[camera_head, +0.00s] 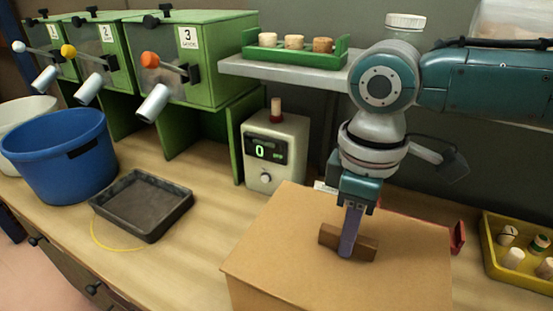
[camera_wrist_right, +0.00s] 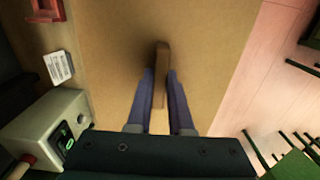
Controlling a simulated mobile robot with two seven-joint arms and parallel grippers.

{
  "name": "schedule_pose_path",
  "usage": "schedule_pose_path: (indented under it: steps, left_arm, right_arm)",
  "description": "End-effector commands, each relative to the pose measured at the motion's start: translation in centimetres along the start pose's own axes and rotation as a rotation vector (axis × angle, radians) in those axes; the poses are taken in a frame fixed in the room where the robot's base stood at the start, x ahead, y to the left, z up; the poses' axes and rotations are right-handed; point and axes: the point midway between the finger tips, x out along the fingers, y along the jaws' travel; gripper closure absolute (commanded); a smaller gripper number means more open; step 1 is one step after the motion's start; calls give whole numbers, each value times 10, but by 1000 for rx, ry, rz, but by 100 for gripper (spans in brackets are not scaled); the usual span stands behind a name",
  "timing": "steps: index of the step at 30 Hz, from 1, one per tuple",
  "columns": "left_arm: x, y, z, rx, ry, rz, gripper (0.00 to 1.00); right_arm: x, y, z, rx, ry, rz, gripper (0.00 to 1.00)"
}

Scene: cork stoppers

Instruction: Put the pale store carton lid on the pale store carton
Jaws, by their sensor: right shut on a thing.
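The pale store carton lid (camera_head: 290,240) is a flat tan board with a brown wooden bar handle (camera_head: 330,239) across its middle. My right gripper (camera_head: 347,248) points down and is shut on this handle. In the right wrist view the handle (camera_wrist_right: 162,65) stands between the two fingers, and the lid (camera_wrist_right: 205,50) fills the middle. A tan side that may be the pale store carton (camera_head: 238,297) shows below the lid's left corner; the rest is hidden under the lid. I cannot tell whether the lid touches it. My left gripper is not in view.
A grey device with a green display (camera_head: 275,148) stands close behind the lid. A dark tray (camera_head: 180,217) and blue bucket (camera_head: 60,160) are to the left. A yellow crate (camera_head: 520,277) with corks is at the right. Green dispensers (camera_head: 200,60) line the back.

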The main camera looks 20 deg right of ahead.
Motion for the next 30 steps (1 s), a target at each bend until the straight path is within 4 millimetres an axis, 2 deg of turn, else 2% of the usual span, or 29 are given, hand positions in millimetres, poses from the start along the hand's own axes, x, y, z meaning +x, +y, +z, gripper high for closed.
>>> schedule_pose_path:
  steps: [30]
  left_arm:
    - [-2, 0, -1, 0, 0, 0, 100]
  right_arm:
    - [6, 0, -1, 0, 2, 0, 100]
